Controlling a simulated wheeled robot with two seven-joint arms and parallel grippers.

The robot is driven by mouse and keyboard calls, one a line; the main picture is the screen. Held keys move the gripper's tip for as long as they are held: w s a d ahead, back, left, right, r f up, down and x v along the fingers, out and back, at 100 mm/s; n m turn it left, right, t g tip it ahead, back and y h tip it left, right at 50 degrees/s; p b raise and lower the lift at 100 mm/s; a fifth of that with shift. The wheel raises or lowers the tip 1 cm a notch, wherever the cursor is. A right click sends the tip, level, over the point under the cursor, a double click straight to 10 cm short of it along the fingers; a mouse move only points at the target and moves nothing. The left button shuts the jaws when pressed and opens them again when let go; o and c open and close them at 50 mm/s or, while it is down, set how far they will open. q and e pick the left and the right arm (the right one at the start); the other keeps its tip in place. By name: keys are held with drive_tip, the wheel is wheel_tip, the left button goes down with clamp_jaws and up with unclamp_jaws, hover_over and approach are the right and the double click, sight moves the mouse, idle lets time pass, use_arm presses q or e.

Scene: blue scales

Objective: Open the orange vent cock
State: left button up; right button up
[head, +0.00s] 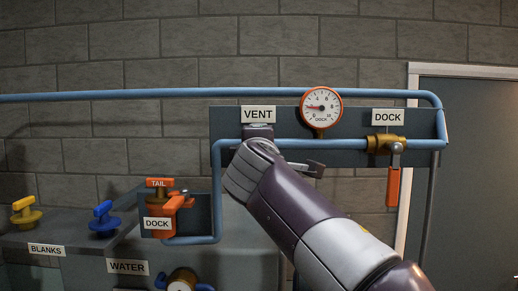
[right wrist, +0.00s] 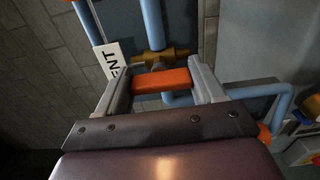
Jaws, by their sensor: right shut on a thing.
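The orange vent cock handle (right wrist: 160,80) shows in the right wrist view, with a brass valve body (right wrist: 152,58) just beyond it. The handle lies between the two grey fingers of my right gripper (right wrist: 163,86), which is shut on it. In the head view my right arm reaches up from the lower right to the pipe under the VENT label (head: 258,114). There my right gripper (head: 287,153) and wrist hide the vent cock. My left gripper is in neither view.
Right of the vent are a round gauge (head: 321,106) and the dock cock (head: 393,175), its orange handle hanging down. A blue pipe (head: 350,144) crosses the panel. At lower left are the orange tail valve (head: 160,205), a blue knob (head: 103,216) and a yellow knob (head: 26,215).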

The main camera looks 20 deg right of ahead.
drive_tip(key=o, duration=1)
drive_tip(key=shift+f, duration=0.15)
drive_tip(key=shift+o, duration=0.2)
drive_tip(key=shift+s, duration=0.1)
drive_tip(key=b+v, duration=0.2)
drive_tip(key=v, duration=1)
drive_tip(key=shift+s+b, duration=0.3)
drive_tip(key=shift+a, duration=0.1)
